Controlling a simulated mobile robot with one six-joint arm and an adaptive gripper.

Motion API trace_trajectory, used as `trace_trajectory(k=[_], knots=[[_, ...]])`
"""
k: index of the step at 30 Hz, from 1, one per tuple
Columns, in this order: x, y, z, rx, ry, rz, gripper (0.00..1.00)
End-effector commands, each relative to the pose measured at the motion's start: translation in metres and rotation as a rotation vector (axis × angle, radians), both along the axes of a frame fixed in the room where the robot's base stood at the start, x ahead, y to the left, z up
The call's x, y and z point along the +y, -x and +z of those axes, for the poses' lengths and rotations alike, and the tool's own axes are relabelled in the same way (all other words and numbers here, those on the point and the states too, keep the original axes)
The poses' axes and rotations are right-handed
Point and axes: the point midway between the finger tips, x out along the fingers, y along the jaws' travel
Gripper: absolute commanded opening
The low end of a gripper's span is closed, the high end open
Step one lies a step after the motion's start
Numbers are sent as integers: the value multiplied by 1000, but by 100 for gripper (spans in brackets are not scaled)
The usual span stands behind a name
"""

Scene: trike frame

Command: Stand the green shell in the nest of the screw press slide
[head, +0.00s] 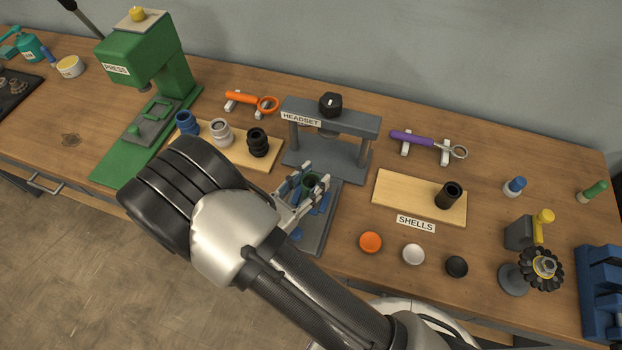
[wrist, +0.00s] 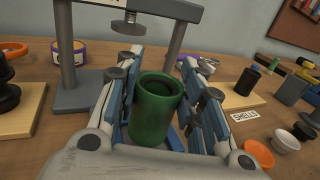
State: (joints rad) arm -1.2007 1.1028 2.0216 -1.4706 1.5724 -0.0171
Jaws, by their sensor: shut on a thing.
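The green shell (wrist: 156,108) is an upright, open-topped cylinder between the blue-padded fingers of my gripper (wrist: 160,100). In the head view the shell (head: 311,181) is partly hidden by my gripper (head: 305,192). My gripper is shut on it. The screw press (head: 330,128) is a grey frame labelled HEADSET with a black knob on top. Its grey slide (head: 324,228) extends out in front, under my gripper. Blue parts on the slide show around the fingers. The nest is mostly hidden, so I cannot tell whether the shell's base touches it.
A wooden board with a black shell (head: 449,194) lies to the right by the SHELLS label. Orange (head: 370,242), white and black caps lie in front of it. A board with blue, grey and black parts (head: 221,132) and a green press (head: 150,62) stand to the left.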

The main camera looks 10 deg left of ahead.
Motion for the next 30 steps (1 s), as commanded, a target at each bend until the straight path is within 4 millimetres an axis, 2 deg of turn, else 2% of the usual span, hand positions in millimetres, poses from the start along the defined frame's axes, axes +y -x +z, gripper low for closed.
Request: trace_trajectory(k=[17,30], knots=[[0,0,0,-1,0,0,1],[0,0,-10,-1,0,0,1]])
